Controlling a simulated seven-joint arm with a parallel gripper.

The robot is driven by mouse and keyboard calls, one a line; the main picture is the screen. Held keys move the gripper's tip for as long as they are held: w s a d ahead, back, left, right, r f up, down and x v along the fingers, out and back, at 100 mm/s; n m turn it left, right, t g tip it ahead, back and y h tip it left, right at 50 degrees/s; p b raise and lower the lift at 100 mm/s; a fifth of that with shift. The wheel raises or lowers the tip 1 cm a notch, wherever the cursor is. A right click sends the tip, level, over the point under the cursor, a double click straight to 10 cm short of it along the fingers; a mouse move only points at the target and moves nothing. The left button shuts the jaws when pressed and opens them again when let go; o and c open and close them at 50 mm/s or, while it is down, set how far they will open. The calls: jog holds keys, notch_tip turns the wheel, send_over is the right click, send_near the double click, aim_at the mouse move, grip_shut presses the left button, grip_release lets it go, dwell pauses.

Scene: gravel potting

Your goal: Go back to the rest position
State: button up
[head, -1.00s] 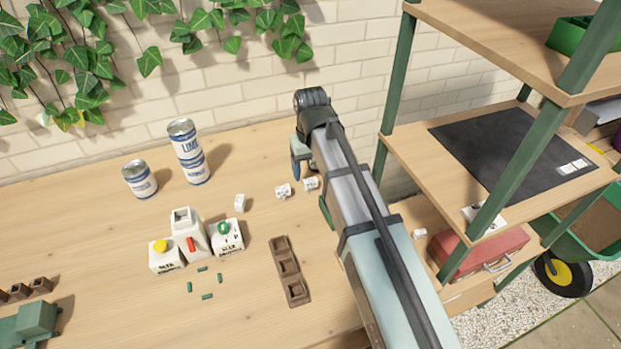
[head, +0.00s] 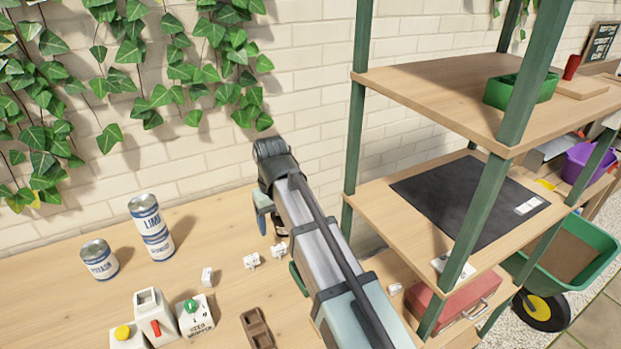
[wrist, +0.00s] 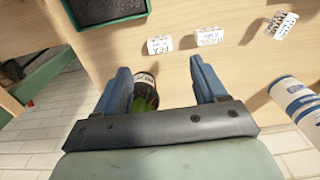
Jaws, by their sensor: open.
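My gripper (head: 266,218) is at the end of my outstretched arm, over the back of the wooden bench near the wall in the head view. In the wrist view its two blue fingers (wrist: 163,82) are apart. A jar-like thing (wrist: 146,92) with a dark label and green in it shows between and beyond the fingers. I cannot tell how far it is from them; my arm hides it in the head view. No held object shows.
Small white labelled blocks (head: 251,260) stand left of my arm. Cans (head: 152,230) stand farther left, dispensers (head: 195,316) in front. A green-posted shelf (head: 440,85) is close on the right. A green tray (wrist: 148,8) shows in the wrist view.

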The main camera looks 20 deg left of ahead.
aim_at(279, 247)
notch_tip(279, 247, down, 12)
jog(key=shift+f, duration=0.1)
dwell(0.6)
jog(key=shift+r, duration=0.2)
